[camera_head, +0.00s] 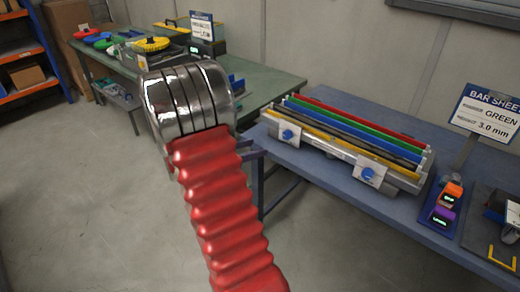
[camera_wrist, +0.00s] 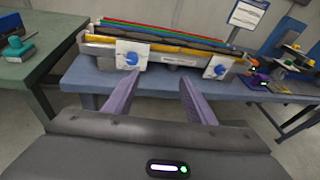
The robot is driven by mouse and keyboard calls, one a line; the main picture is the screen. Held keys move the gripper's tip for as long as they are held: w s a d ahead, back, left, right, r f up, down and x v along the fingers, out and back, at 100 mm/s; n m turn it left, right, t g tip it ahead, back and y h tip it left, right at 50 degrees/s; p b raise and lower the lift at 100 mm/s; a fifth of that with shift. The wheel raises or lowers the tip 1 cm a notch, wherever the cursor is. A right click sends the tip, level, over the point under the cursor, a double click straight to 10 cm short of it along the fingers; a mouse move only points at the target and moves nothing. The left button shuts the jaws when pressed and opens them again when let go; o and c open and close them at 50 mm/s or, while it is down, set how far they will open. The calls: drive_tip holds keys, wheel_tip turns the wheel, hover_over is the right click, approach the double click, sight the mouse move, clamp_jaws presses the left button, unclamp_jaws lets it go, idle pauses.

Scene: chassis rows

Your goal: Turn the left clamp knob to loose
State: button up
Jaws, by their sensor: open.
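The left clamp knob (camera_head: 287,134) is blue, on a white plate at the front left of the bar rack (camera_head: 345,150). It also shows in the wrist view (camera_wrist: 132,59), beyond and slightly left of the space between my fingers. A second blue knob (camera_head: 368,172) sits on a white plate further right; it also shows in the wrist view (camera_wrist: 219,70). My gripper (camera_wrist: 157,85) is open and empty, with its two purple-grey fingers apart and short of the rack, not touching either knob. In the head view my red, ribbed arm hides most of the gripper.
The rack stands on a blue table (camera_head: 330,113) and holds red, green, blue and yellow bars. A sign (camera_head: 487,112) reads "GREEN 3.0 mm". Orange and purple devices (camera_head: 446,204) stand at the right. A green table (camera_head: 262,87) with tools stands at the back left.

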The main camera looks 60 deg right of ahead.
drive_tip(key=s+a+r+m+t+y, duration=0.2)
drive_tip(key=a+r+m+t+y, duration=0.1)
drive_tip(key=a, duration=1.2)
drive_tip(key=s+a+r+m+t+y, duration=0.2)
drive_tip(key=a+r+m+t+y, duration=0.2)
drive_tip(key=a, duration=1.1)
drive_tip(key=s+a+r+m+t+y, duration=0.2)
drive_tip(key=a+m+y, duration=0.5)
drive_tip(key=a, duration=0.9)
drive_tip(key=shift+r+m+t, duration=0.4)
drive_tip(key=shift+r+t, duration=0.5)
drive_tip(key=shift+t, duration=0.1)
drive_tip(key=shift+c, duration=0.2)
